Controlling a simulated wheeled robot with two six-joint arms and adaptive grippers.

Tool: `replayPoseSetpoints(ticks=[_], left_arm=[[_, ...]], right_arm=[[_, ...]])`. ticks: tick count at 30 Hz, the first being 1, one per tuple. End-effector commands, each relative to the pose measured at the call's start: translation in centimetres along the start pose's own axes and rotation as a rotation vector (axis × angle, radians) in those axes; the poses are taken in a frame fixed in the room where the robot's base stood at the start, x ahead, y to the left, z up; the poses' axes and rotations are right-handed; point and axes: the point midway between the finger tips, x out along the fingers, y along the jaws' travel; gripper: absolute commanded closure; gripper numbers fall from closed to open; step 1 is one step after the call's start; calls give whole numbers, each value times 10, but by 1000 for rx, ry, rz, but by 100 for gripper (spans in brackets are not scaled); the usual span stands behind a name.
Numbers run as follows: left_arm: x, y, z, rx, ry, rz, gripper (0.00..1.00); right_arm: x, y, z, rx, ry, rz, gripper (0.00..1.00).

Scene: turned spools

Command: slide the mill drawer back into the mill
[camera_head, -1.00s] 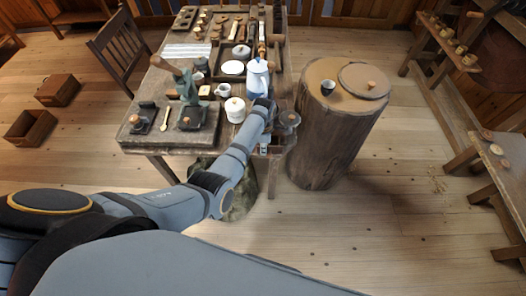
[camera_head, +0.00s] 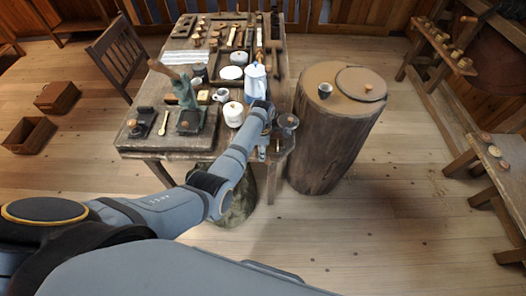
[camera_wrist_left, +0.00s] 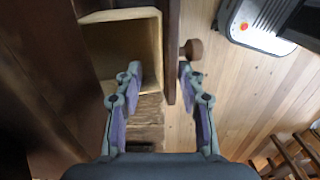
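In the left wrist view an open wooden drawer (camera_wrist_left: 122,15) shows its pale inside and a dark front board (camera_wrist_left: 173,50). A round brown knob (camera_wrist_left: 193,49) sticks out of that board on the right. My left gripper (camera_wrist_left: 160,70) is open, with one finger over the drawer's inside and the other on the knob side of the board. I cannot tell whether either finger touches it. In the head view my left gripper (camera_head: 277,128) is at the worktable's right front corner, where my arm hides most of the drawer. I cannot make out the mill clearly. My right gripper is not in view.
The worktable (camera_head: 150,140) carries a blue-white pot (camera_head: 255,82), a white lidded jar (camera_head: 233,114) and a green press (camera_head: 190,112). A large stump (camera_head: 325,140) stands close on the right. The front floor is clear.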

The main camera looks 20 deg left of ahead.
Motion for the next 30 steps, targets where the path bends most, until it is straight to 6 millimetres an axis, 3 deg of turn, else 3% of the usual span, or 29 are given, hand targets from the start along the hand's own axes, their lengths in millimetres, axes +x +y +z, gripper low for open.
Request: replayPoseSetpoints(ticks=[1,2,5,16,21,30], left_arm=[[-11,14,-4,-24,1,38,61],[-12,14,-4,-24,1,38,61],[-20,13,-4,-22,1,39,61],[-77,-2,2,-7,2,26,61],[-87,-6,3,-2,3,17,61],[-86,-8,3,0,3,12,61]], right_arm=[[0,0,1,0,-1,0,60],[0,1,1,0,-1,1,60],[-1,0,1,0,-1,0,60],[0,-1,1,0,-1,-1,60],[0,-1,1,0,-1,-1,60],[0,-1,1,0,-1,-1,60]])
